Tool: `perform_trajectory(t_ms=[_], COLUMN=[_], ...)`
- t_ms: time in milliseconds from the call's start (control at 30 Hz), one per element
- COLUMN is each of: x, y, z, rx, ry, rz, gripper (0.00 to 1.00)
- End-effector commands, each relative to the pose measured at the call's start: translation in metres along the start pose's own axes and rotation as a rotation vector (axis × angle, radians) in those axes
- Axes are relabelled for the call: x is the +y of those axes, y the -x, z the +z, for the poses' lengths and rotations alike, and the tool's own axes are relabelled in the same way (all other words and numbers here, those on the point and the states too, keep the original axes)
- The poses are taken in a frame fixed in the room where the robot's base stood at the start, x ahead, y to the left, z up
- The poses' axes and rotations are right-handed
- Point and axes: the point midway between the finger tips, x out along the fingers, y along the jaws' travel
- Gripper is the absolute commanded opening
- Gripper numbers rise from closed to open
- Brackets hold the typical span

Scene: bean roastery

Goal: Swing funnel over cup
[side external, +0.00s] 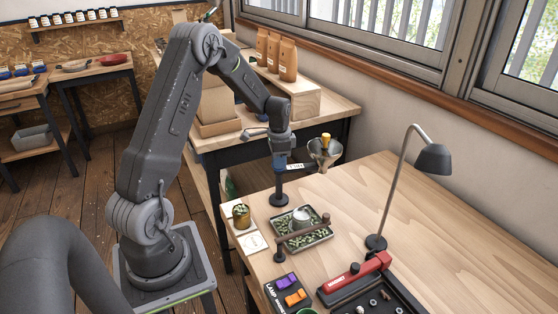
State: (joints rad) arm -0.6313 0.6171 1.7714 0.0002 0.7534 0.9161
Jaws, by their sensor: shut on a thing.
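The metal funnel (325,158) hangs at the right of my gripper, above the wooden table, with a yellow-orange piece (326,141) at its mouth. A short arm with a white label (295,167) joins it to a dark post on a round base (278,199). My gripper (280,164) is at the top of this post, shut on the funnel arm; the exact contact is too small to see. A pale cup (300,217) stands in a tray of green beans (326,236), nearer the camera than the funnel. The funnel is not above this cup.
An amber container (241,215) stands left of the tray. A wooden-handled bar (302,234) crosses above the tray's front. A desk lamp (432,158) stands at right. The table's right side is clear.

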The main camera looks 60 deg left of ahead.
Motion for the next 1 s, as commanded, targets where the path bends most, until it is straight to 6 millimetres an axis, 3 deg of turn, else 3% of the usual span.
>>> perform_trajectory(t_ms=[1000], x=[-0.0001], y=[0.0009], z=[-0.0003], rx=[0.001], ry=[-0.956], rz=[-0.001], gripper=[0.00])
